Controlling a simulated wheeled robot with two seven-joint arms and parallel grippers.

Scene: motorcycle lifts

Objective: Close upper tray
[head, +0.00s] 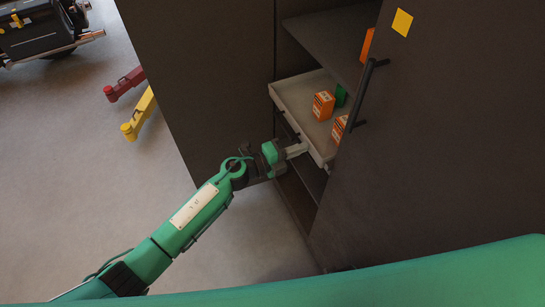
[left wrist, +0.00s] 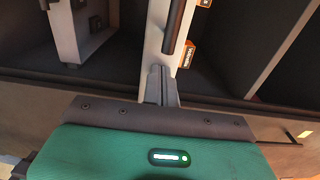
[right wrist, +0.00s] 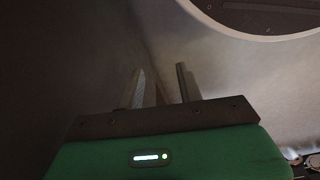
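The upper tray (head: 285,98) is a pale shallow tray sticking out of the dark cabinet in the head view. It holds orange boxes (head: 323,105) and a green item (head: 340,95). My left gripper (head: 298,150) is at the tray's front edge, its fingers together with nothing visible between them. In the left wrist view the fingertips (left wrist: 160,85) are against or just short of the pale tray front (left wrist: 153,50), below a black handle (left wrist: 175,25). Contact is unclear. My right gripper (right wrist: 160,88) is open and empty near a dark surface.
Dark cabinet panels (head: 215,80) and (head: 450,130) flank the opening; the right one has a long black handle (head: 366,92). A shelf (head: 335,40) is above the tray. Red (head: 125,84) and yellow (head: 140,115) lift legs lie on the left floor. Floor between is clear.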

